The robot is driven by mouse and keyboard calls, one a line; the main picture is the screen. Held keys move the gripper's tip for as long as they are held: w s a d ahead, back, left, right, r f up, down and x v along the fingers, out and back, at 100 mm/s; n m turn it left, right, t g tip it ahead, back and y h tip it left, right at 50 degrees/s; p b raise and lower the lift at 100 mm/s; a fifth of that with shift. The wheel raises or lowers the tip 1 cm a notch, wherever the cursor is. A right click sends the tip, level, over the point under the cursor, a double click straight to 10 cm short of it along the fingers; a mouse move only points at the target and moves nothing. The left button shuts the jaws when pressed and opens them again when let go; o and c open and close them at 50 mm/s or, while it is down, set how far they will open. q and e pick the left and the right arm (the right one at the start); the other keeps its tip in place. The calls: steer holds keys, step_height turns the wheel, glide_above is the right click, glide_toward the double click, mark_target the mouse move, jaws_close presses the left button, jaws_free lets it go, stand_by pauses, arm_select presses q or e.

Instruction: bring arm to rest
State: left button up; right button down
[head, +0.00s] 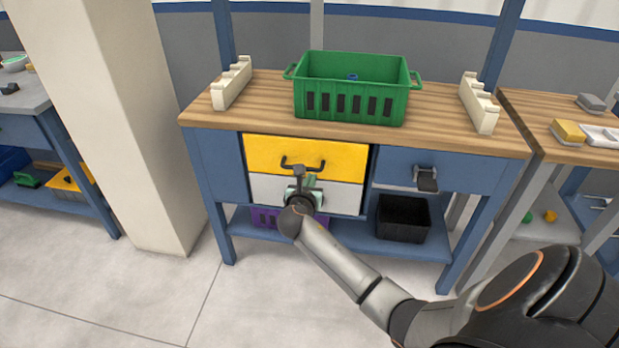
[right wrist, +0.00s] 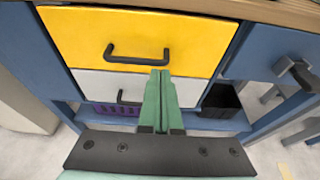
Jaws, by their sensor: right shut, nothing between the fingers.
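My right arm reaches in from the lower right in the head view. Its gripper (head: 299,178) is in front of the workbench drawers, at about the height of the white drawer. In the right wrist view the green fingers (right wrist: 160,95) are together with nothing between them. They point at the drawer fronts, and I cannot tell how close they are. The yellow drawer (head: 310,154) with a black handle is above the white drawer (head: 340,195). Both look shut. My left gripper is not in view.
A green crate (head: 350,97) stands on the wooden bench top (head: 260,105) between two cream notched racks (head: 232,82) (head: 478,104). A black bin (head: 402,218) and a purple crate (head: 264,217) sit on the lower shelf. A cream pillar (head: 125,120) stands left. Open floor lies in front.

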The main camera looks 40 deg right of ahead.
steer(key=s+a+f+m+y, duration=0.5)
steer(key=s+a+f+m, duration=0.25)
steer(key=a, duration=0.35)
steer(key=s+a+f+m+y, duration=0.5)
steer(key=s+a+f+m, duration=0.15)
steer(key=s+a, duration=0.35)
steer(key=s+a+r+m+y, duration=0.2)
steer(key=s+a+m+y, duration=0.2)
steer(key=s+a+m, duration=0.55)
arm_select(q)
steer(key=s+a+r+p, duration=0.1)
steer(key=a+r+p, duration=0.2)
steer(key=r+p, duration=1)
steer(key=p, duration=0.4)
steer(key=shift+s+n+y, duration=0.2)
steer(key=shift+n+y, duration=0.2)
arm_select(e)
steer(key=d+r, duration=0.3)
steer(key=r, duration=0.8)
steer(key=shift+d+r+h, duration=0.25)
steer(key=shift+r+h, duration=0.05)
